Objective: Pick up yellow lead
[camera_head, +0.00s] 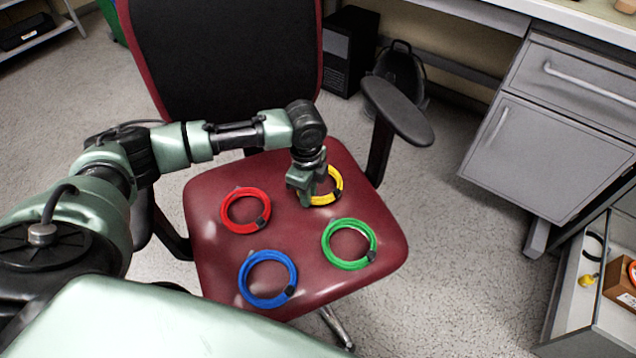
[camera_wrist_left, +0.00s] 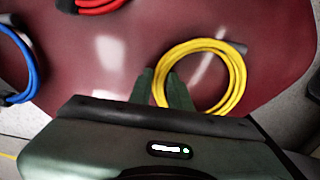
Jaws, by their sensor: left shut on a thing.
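The yellow lead (camera_head: 338,183) is a coiled ring at the back right of the red chair seat (camera_head: 290,230). My left gripper (camera_head: 305,197) reaches down over the left side of that coil and is shut on it. In the left wrist view the yellow lead (camera_wrist_left: 238,80) shows as a ring, and the fingers of my left gripper (camera_wrist_left: 172,92) are at its left edge, with part of the coil hidden by them. Whether the coil is clear of the seat cannot be told. My right gripper is not in view.
On the seat lie a red coil (camera_head: 226,209), a blue coil (camera_head: 242,283) and a green coil (camera_head: 326,246). The chair has a black armrest (camera_head: 398,110) at right and a tall backrest (camera_head: 225,50) behind. A grey cabinet (camera_head: 545,150) and open drawer (camera_head: 590,285) stand at right.

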